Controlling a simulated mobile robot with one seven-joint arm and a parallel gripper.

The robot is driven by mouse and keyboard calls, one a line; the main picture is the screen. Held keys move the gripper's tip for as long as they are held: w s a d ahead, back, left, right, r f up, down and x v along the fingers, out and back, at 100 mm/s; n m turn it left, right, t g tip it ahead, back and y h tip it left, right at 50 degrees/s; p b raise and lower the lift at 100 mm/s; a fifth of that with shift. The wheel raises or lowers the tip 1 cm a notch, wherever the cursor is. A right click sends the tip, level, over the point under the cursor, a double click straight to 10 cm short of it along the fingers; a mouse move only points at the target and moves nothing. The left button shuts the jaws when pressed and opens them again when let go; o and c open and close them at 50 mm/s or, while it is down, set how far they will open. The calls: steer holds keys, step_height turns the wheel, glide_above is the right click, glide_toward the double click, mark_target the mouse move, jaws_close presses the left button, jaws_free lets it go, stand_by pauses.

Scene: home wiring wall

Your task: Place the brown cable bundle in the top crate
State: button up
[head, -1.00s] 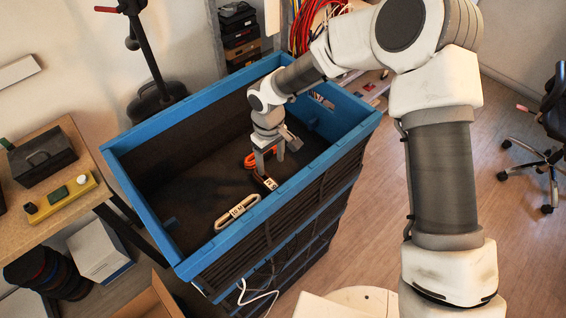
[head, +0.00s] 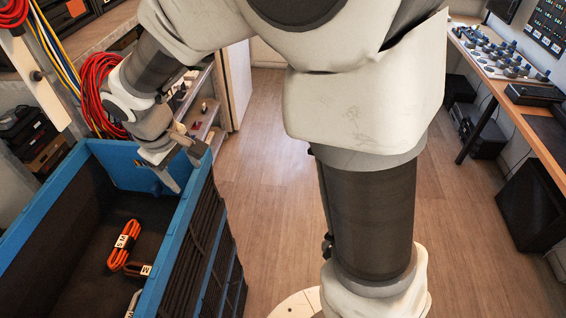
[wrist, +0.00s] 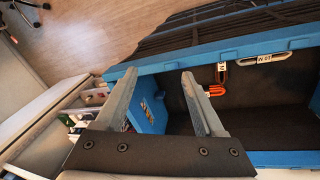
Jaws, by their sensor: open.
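The brown cable bundle (head: 138,269) with a white label lies on the dark floor of the top crate, beside an orange bundle (head: 124,245). The top crate has a blue rim (head: 178,232) and dark mesh sides. In the wrist view the brown bundle (wrist: 221,73) shows to the right of the fingers, apart from them. My gripper (head: 183,168) is open and empty, at the far right corner of the crate near the rim. The wrist view shows its two spread fingers (wrist: 158,75) with nothing between them.
A pale cable bundle (wrist: 262,61) also lies in the crate. Red cable coils (head: 100,85) hang behind it, and shelves (head: 200,110) stand beyond. A workbench (head: 520,100) runs along the right. The wooden floor (head: 255,190) between is clear.

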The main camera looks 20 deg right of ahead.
steer(key=s+d+r+m+t, duration=0.1)
steer(key=s+d+r+m, duration=0.3)
steer(key=s+d+r, duration=0.2)
steer(key=s+d+r+m+t+y, duration=0.1)
steer(key=s+d+r+m, duration=0.3)
steer(key=s+d, duration=0.6)
steer(key=shift+s+d+r+t, duration=0.3)
steer(key=shift+r+t, duration=0.2)
steer(key=shift+r, duration=0.35)
